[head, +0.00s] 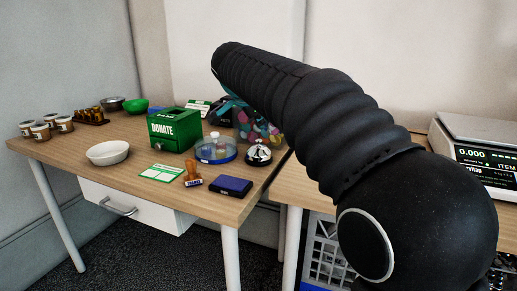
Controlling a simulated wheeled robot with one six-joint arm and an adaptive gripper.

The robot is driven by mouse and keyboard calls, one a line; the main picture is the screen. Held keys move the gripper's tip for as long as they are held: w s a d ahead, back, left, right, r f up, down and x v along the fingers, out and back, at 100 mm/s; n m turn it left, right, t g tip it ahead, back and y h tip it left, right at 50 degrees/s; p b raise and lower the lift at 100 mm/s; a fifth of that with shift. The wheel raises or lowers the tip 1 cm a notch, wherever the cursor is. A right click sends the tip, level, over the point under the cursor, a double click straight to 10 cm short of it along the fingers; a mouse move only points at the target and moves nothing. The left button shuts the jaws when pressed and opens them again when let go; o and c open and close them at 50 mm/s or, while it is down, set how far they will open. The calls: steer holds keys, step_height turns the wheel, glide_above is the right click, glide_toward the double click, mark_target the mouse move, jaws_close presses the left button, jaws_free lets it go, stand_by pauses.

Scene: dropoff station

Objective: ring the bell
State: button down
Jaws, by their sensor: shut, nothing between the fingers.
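The bell (258,155) is a small silver dome on a dark base. It stands upright near the right edge of the wooden table, beside a clear round dish with a blue base. Its top is in view and nothing touches it. My arm, in a black ribbed sleeve, reaches from the lower right up across the picture and passes above and behind the bell. My gripper cannot be made out; the far end of the arm is hidden behind the sleeve. Teal and dark parts show just below the sleeve, and I cannot tell what they belong to.
In front lie a blue pad (230,187) and an orange-brown stamp (192,174). A scale (480,153) stands on the right table.

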mark_target(259, 141)
steer(key=shift+f+b, duration=0.75)
steer(key=shift+f, duration=0.5)
steer(key=shift+f, duration=0.15)
stand_by(0.4)
steer(key=shift+f+b, duration=0.3)
steer(key=shift+b, duration=0.15)
steer(key=shift+f+b, duration=0.5)
stand_by(0.6)
steer(key=shift+r, duration=0.15)
steer(key=shift+r+p, duration=0.65)
steer(key=shift+r, duration=0.15)
steer(key=shift+r, duration=0.1)
steer(key=shift+r+p, duration=2)
steer(key=shift+r, duration=0.45)
